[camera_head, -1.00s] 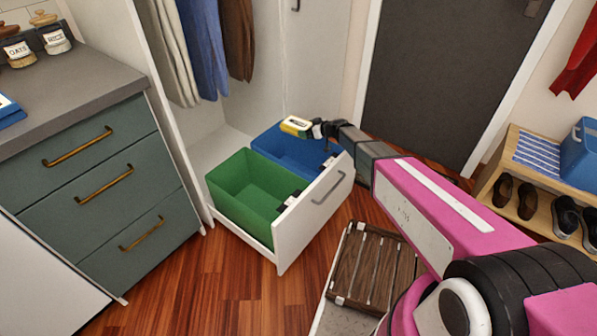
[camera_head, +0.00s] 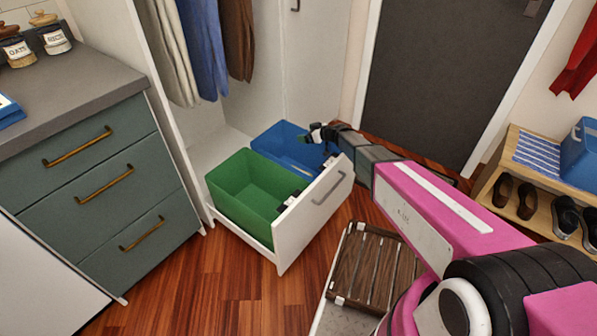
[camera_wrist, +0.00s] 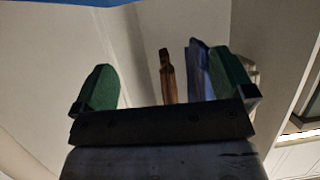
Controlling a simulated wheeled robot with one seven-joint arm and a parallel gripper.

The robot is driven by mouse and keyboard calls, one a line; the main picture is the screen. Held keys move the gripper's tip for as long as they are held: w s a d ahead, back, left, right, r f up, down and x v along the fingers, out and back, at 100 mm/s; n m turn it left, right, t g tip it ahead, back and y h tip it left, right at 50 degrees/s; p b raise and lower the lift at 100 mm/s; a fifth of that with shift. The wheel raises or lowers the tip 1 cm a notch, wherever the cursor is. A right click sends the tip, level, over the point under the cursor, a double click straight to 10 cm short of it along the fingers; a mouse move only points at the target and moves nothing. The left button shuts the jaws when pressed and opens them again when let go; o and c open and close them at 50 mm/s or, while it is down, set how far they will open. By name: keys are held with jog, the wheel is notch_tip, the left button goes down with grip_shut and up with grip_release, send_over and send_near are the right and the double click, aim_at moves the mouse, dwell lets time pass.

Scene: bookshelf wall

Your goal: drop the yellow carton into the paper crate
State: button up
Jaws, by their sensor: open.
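My gripper (camera_head: 316,132) is open above the blue crate (camera_head: 271,137) in the pulled-out drawer. The wrist view shows the two green-tipped fingers (camera_wrist: 165,88) apart with nothing between them. The yellow carton is not visible in either current view. Part of the blue crate's inside is hidden by its walls and my gripper. A green crate (camera_head: 225,182) stands in front of the blue one in the same drawer, with much of its inside in view and no carton seen there. I see no readable label saying which crate is for paper.
The white drawer front (camera_head: 312,215) has a grey handle and stands out from the wardrobe. Clothes (camera_head: 203,45) hang above it. A dark green cabinet (camera_head: 95,185) is on the left, a wooden shoe bench (camera_head: 505,215) on the right. Floor (camera_head: 210,285) before the drawer is clear.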

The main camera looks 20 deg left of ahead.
jog(key=s+a+r, duration=0.4)
jog(key=s+r, duration=0.6)
jog(key=s, duration=0.1)
jog(key=shift+r, duration=0.15)
jog(key=shift+a, duration=0.1)
jog(key=s+d+f+m+g+h, duration=0.15)
jog(key=d+m+h, duration=0.55)
jog(key=d, duration=2.6)
jog(key=s+d+m+h, duration=0.3)
jog(key=s+d+m, duration=0.1)
jog(key=d, duration=0.9)
jog(key=s+d+r+m+g+h, duration=0.1)
jog(key=s+d+m+h, duration=0.2)
jog(key=d, duration=1)
jog(key=s+m, duration=0.1)
jog(key=s, duration=0.1)
jog(key=shift+s+r+m, duration=0.3)
jog(key=shift+s, duration=0.1)
